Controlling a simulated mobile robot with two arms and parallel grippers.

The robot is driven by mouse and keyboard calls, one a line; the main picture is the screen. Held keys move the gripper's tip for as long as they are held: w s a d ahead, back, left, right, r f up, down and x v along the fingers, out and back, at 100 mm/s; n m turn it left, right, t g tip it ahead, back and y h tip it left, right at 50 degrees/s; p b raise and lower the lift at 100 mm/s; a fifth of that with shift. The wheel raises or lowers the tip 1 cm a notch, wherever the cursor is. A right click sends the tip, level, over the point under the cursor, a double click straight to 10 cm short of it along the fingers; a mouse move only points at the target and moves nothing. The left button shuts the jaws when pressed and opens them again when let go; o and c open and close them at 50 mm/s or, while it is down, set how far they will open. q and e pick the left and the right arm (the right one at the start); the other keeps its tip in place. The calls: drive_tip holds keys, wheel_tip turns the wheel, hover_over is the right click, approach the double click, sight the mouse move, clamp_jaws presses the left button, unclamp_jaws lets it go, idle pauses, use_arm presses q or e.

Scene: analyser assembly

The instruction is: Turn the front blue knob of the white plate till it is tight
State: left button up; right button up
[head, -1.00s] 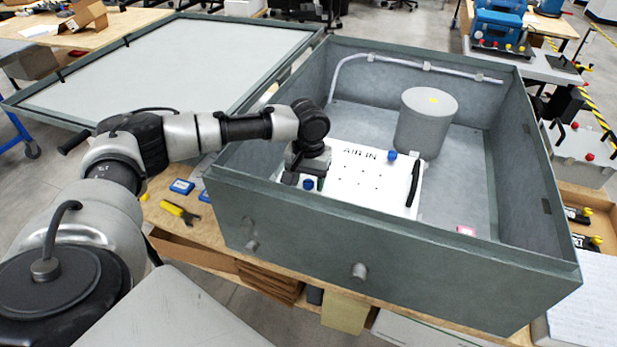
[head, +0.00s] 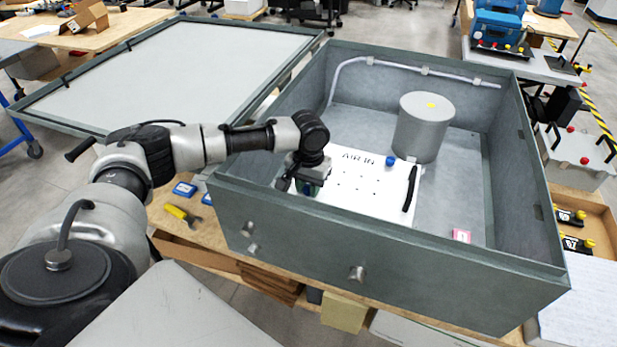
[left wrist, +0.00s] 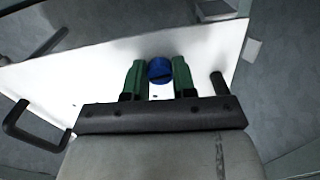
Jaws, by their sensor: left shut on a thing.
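The white plate (head: 352,191), marked AIR IN, lies on the floor of the grey open box. Its front blue knob (left wrist: 158,72) shows in the left wrist view between the green fingers of my left gripper (left wrist: 159,80). That gripper is shut on the knob; a dark slot crosses the knob's top. In the head view my left gripper (head: 303,188) is at the plate's front left corner and hides this knob. A second blue knob (head: 390,161) stands at the plate's back edge. My right gripper is not in view.
The box's front wall (head: 390,255) rises close to my left gripper. A black handle (head: 410,188) is on the plate's right side.

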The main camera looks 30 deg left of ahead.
sight(308, 188)
use_arm(q)
drive_tip(key=shift+r+m+p, duration=0.2)
drive_tip(key=shift+m+p, duration=0.5)
drive_tip(key=shift+f, duration=0.15)
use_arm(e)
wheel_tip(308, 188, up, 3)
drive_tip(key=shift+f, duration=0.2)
use_arm(q)
drive_tip(key=o, duration=0.9)
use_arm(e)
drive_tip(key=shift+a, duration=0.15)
use_arm(q)
drive_tip(key=shift+o, duration=0.2)
wheel_tip(308, 188, up, 11)
drive_tip(key=b, duration=0.2)
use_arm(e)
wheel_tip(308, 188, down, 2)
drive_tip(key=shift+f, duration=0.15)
use_arm(q)
drive_tip(key=shift+f, duration=0.2)
